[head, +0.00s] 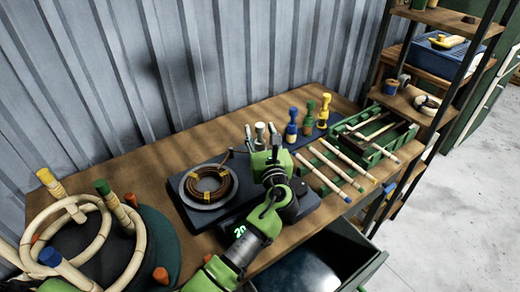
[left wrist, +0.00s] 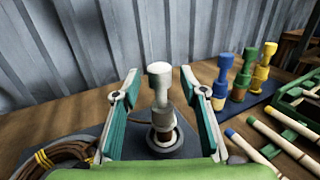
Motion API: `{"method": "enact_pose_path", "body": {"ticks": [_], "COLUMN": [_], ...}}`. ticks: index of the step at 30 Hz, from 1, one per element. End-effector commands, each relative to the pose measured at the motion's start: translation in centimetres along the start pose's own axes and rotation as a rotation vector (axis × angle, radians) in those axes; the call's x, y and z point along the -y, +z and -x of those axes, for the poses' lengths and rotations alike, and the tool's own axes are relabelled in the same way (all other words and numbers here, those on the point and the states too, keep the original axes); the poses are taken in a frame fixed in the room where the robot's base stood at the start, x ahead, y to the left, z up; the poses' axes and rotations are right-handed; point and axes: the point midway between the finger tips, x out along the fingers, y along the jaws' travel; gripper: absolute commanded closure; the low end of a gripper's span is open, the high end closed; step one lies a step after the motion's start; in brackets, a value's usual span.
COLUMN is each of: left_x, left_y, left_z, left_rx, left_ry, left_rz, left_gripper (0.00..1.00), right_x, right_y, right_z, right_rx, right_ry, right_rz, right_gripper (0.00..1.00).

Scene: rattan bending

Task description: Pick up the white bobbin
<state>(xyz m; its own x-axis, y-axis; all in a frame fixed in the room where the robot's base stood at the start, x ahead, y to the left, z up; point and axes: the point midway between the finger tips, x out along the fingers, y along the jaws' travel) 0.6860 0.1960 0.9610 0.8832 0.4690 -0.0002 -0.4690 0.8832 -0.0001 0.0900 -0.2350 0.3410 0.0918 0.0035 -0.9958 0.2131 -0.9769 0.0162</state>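My left gripper (head: 261,137) is open, with one finger on each side of the bobbin. The left wrist view shows gaps between the bobbin and both fingers of the gripper (left wrist: 160,84). My right gripper is not in view.
Blue (head: 291,125), green (head: 308,118) and yellow (head: 324,110) bobbins stand on a dark mat to the right. A rattan coil (head: 208,183) lies on the scale at the left. A green rack (head: 373,154) with sticks is on the right. A corrugated wall (head: 200,70) closes the back.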

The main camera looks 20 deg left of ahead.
Motion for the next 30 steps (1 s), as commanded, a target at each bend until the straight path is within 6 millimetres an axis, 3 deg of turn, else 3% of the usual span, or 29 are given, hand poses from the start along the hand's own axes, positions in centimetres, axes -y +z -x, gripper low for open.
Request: {"method": "enact_pose_path", "body": {"ticks": [3, 10, 15, 30], "left_x": [0.0, 0.0, 0.0, 0.0], "left_y": [0.0, -0.1, -0.1, 0.9], "left_z": [-0.9, -1.0, -1.0, -1.0], "left_rx": [0.000, 0.000, 0.000, 0.002], "left_ry": [-0.001, -0.001, -0.001, -0.001], "left_rz": [0.000, 0.001, 0.000, 0.002], "left_gripper": [0.61, 0.61, 1.00, 1.00], "right_x": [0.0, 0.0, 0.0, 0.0], "right_y": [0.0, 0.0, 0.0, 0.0], "right_z": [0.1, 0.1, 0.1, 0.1], "right_rx": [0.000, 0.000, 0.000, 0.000], "right_ry": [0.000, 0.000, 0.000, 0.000], "right_rz": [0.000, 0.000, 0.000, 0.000], "right_gripper": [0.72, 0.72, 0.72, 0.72]}}
